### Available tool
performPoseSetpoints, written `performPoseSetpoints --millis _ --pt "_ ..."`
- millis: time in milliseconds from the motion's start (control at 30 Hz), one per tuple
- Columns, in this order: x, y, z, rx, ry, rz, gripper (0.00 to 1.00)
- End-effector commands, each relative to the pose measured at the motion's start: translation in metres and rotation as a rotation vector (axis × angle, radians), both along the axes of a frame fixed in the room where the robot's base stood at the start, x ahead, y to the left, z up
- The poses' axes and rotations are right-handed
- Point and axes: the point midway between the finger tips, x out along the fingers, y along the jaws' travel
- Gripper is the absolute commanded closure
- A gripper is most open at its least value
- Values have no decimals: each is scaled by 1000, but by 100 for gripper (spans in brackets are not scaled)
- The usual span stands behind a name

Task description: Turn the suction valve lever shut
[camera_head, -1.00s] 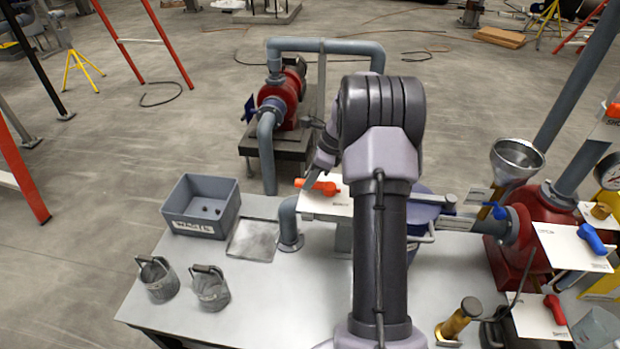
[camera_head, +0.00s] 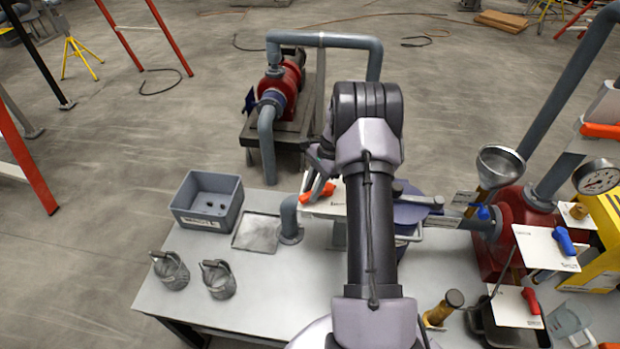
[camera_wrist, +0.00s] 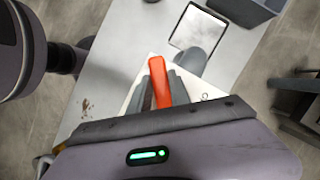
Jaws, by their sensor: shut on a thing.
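An orange lever (camera_head: 315,195) sits over a white plate (camera_head: 330,210) at the back of the grey table, partly behind my arm. I cannot read the plate's lettering, so I cannot confirm from it that this is the suction valve. My gripper (camera_head: 317,176) comes down on the lever from above. In the wrist view, the lever (camera_wrist: 159,84) stands between the two grey fingers (camera_wrist: 161,93), which are shut on it. The lever lies at a slant across the plate. The valve body under the plate is mostly hidden.
A grey bin (camera_head: 207,203), a flat tray (camera_head: 257,233) and two small buckets (camera_head: 218,280) stand at left. At right are a blue lever (camera_head: 563,240), a red lever (camera_head: 531,300), a funnel (camera_head: 500,163) and a gauge (camera_head: 597,177).

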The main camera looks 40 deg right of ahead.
Motion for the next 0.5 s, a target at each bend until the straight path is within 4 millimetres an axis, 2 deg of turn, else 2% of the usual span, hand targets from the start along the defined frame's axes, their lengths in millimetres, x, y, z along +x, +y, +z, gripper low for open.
performPoseSetpoints --millis 500 --pt "-26 -3 2 -1 1 482 100"
